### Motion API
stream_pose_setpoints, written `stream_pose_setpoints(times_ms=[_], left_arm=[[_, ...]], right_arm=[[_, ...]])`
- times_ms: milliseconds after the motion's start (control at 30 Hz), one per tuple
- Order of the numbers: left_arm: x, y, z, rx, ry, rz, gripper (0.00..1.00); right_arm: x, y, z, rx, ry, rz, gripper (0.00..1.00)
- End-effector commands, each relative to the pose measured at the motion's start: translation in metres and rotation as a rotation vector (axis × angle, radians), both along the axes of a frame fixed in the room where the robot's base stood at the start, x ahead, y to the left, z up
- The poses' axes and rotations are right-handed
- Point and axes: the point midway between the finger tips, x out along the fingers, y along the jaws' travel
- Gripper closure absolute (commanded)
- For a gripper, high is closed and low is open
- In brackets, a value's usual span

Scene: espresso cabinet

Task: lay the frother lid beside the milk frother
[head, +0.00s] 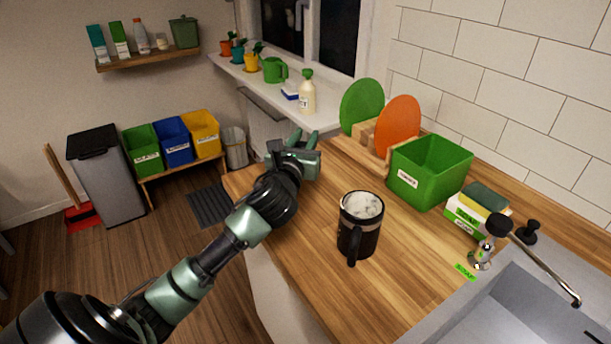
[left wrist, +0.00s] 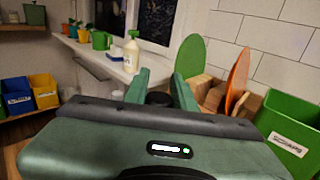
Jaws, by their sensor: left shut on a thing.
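The milk frother (head: 357,240) is a dark upright jug with its handle toward me. Its top is open and shows whitish contents. It stands on the wooden counter. My left gripper (head: 304,142) is beyond the frother and to its left, near the counter's far left corner. In the left wrist view my left gripper (left wrist: 160,88) is shut on a small black round thing, which looks like the frother lid (left wrist: 159,98). Most of the lid is hidden behind the gripper body, and I cannot tell whether it touches the counter. My right gripper is not in view.
A green bin (head: 425,180) and a rack with a green and an orange board (head: 397,125) stand along the wall. A sponge box (head: 475,215), a small metal tool with a black knob (head: 485,245) and the sink (head: 540,300) are right. Counter (head: 310,240) left of the frother is clear.

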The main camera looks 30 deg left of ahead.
Motion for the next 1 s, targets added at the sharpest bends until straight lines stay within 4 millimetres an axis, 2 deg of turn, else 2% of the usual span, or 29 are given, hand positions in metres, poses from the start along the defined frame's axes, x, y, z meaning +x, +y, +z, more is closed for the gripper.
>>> stream_pose_setpoints(times_ms=[33, 100, 200, 367, 600, 1000], left_arm=[[-0.001, 0.000, -0.018, -0.005, 0.005, 0.002, 1.00], [0.000, 0.000, -0.033, -0.005, 0.004, 0.002, 1.00], [0.000, 0.000, -0.046, -0.003, 0.001, 0.002, 1.00], [0.000, 0.000, -0.058, -0.001, 0.000, 0.001, 1.00], [0.000, 0.000, -0.093, -0.002, 0.002, 0.002, 1.00], [0.000, 0.000, -0.099, 0.001, 0.000, 0.001, 1.00]], right_arm=[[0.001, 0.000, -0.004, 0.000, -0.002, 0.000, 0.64], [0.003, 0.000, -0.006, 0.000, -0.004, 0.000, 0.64], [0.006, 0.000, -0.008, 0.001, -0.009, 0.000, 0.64], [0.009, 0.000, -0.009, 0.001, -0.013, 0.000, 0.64], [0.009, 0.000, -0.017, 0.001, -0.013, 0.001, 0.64], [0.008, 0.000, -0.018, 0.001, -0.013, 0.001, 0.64]])
